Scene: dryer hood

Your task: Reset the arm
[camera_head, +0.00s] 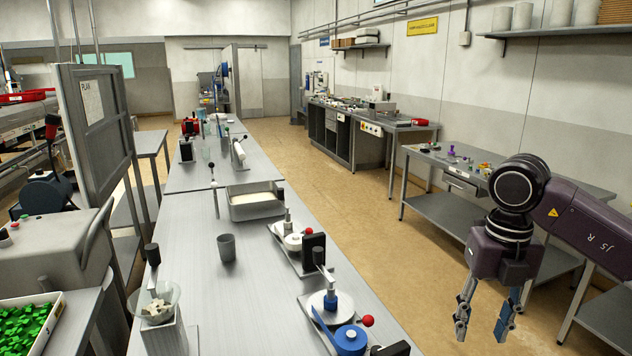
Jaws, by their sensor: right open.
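My right gripper (483,318) hangs at the lower right, fingers pointing down and apart, with nothing between them. It is over the aisle floor, to the right of the long metal bench (215,318). My right arm (585,222) comes in from the right edge, bent at a dark round joint above the gripper. The gripper touches nothing that I can see. My left arm and gripper are not in the picture.
Small devices with red knobs (367,320) stand along the bench's right edge, near the gripper. A grey cup (227,247) and a metal tray (254,209) are on the bench. Side tables (446,208) line the right wall. Floor (395,275) between is clear.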

